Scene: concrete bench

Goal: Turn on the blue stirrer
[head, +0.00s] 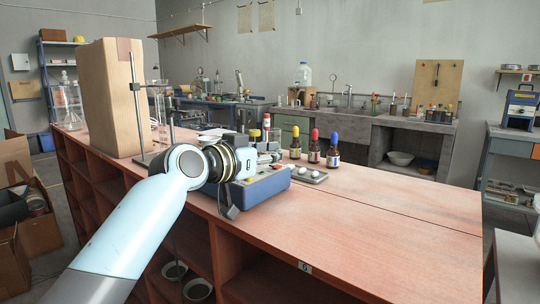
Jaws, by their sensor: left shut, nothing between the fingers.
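The blue stirrer (262,191) sits on the reddish bench top, a low blue box with a pale grey top panel. Its left part and much of its top are hidden behind my left wrist. My left arm comes in from the lower left. My right gripper is not in view.
A small tray (312,178) with white round items lies right of the stirrer. Dropper bottles with yellow, red and blue tops (314,149) stand behind the tray. A tall cardboard box (107,98) and a metal stand (135,88) are left. The bench's right part (400,220) is clear.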

